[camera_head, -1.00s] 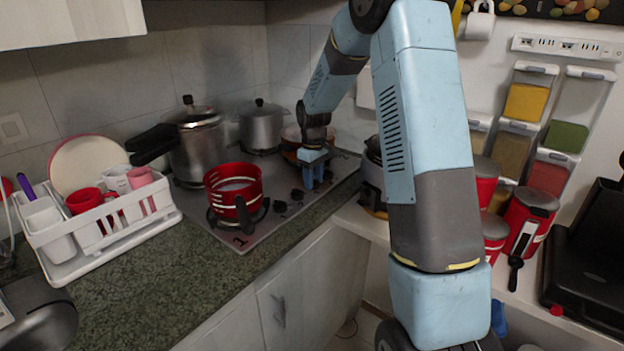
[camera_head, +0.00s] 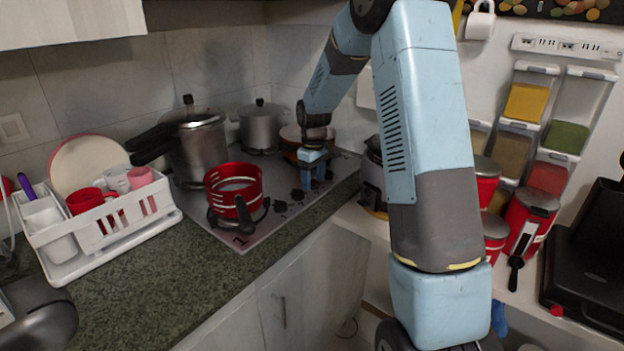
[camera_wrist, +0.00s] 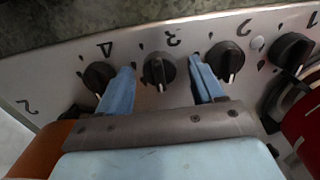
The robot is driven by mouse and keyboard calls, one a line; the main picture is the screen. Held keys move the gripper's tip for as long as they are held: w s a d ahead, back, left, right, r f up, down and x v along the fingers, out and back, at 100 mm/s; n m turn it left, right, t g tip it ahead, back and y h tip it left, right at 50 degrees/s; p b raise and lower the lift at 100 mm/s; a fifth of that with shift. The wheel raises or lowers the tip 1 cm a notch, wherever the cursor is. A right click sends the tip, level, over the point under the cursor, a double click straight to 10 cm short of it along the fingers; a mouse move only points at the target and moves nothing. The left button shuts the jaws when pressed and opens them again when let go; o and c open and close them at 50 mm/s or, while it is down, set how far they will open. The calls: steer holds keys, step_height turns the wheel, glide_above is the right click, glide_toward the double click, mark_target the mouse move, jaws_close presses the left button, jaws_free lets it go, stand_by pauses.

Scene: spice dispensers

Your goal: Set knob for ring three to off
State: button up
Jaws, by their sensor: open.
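In the wrist view, the black round knob beside the printed 3 (camera_wrist: 158,70) sits on the metal stove panel (camera_wrist: 60,72). Its white pointer mark faces the lower edge of the picture, toward my gripper's body. My gripper (camera_wrist: 162,64) is open, with one blue finger on each side of this knob. Gaps show between the fingers and the knob. The knob by the 4 (camera_wrist: 97,77) is partly behind the left finger. The knob by the 2 (camera_wrist: 230,58) is close to the right finger. In the head view my gripper (camera_head: 314,187) is low over the stove's front edge.
A red pot (camera_head: 232,186) stands on the front burner left of my gripper. A pressure cooker (camera_head: 200,150), a steel pot (camera_head: 262,128) and a brown-lidded pan (camera_head: 295,135) stand behind. Another knob (camera_wrist: 292,50) is farther right in the wrist view.

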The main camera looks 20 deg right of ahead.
mark_target(313, 179)
steer(key=shift+r, duration=0.1)
step_height(313, 179, up, 13)
steer(key=shift+r, duration=0.2)
steer(key=shift+r, duration=0.1)
stand_by(0.4)
steer(key=s+r+m+t, duration=0.1)
steer(key=s+r+m, duration=0.1)
steer(key=s+r, duration=0.5)
steer(key=s+r+m+t, duration=0.1)
steer(key=s+r+t, duration=0.15)
steer(key=s, duration=0.75)
steer(key=s+m+t, duration=0.2)
steer(key=s+m, duration=0.2)
steer(key=s, duration=1.6)
steer(key=shift+s+a+f, duration=0.15)
steer(key=shift+f, duration=0.15)
